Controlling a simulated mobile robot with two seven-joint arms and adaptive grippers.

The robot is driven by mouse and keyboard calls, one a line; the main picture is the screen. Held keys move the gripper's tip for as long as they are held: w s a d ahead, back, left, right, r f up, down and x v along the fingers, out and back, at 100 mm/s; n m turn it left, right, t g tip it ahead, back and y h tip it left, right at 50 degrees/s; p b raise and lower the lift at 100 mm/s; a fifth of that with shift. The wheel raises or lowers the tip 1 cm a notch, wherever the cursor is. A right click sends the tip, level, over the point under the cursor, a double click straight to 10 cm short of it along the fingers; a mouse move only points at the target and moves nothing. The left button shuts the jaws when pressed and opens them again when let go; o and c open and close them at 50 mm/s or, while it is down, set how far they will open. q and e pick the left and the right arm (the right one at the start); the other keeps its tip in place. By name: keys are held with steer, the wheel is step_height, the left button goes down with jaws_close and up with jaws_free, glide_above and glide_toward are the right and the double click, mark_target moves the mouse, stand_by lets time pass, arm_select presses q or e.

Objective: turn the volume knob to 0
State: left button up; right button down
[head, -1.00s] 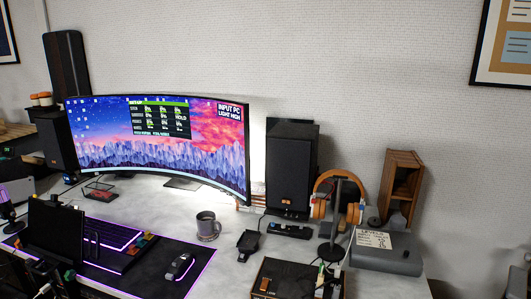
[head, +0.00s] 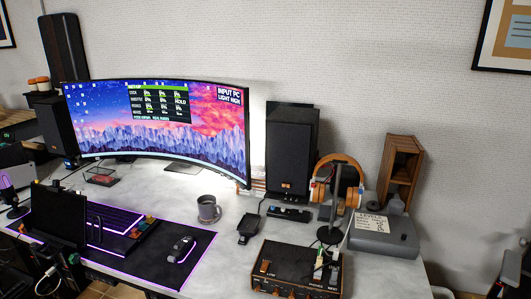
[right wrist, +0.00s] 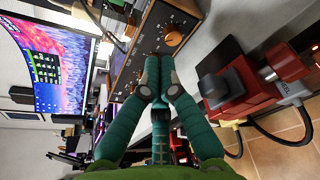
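A dark control box (head: 300,262) with a wooden edge stands at the front right of the desk, with orange knobs low on its front at the picture's bottom edge. In the right wrist view, its panel (right wrist: 186,12) appears sideways, with an orange knob (right wrist: 174,38) and other small controls. I cannot read which knob is volume. My right gripper (right wrist: 158,60), green and jointed, has its fingertips together just beside this knob, close to the panel. Whether the tips touch a control is hidden. My left gripper is not in view.
A grey labelled case (head: 384,238) and a headphone stand (head: 334,210) are behind and right of the box. A mug (head: 208,209) and a mouse (head: 180,249) lie left. In the right wrist view, a red-and-black device (right wrist: 237,80) with cables stands close to the gripper's right.

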steer(key=shift+s+d+f+g+y+p, duration=0.2)
steer(key=shift+d+g+y+p, duration=0.1)
steer(key=shift+d+p, duration=0.1)
steer(key=shift+s+d+f+g+y+p, duration=0.15)
steer(key=shift+d+g+y+p, duration=0.05)
steer(key=shift+d+g+p, duration=0.15)
steer(key=shift+s+d+f+n+g+y+p, duration=0.1)
steer(key=shift+s+d+n+g+y+p, duration=0.2)
steer(key=shift+n+y+p, duration=0.25)
steer(key=w, duration=0.1)
steer(key=w+d+b, duration=0.1)
steer(key=w, duration=0.3)
steer(key=shift+w+d+b, duration=0.15)
steer(key=shift+d+b, duration=0.1)
steer(key=shift+b, duration=0.1)
steer(key=shift+w+d, duration=0.2)
steer(key=shift+w, duration=0.55)
steer(key=shift+a+f, duration=0.2)
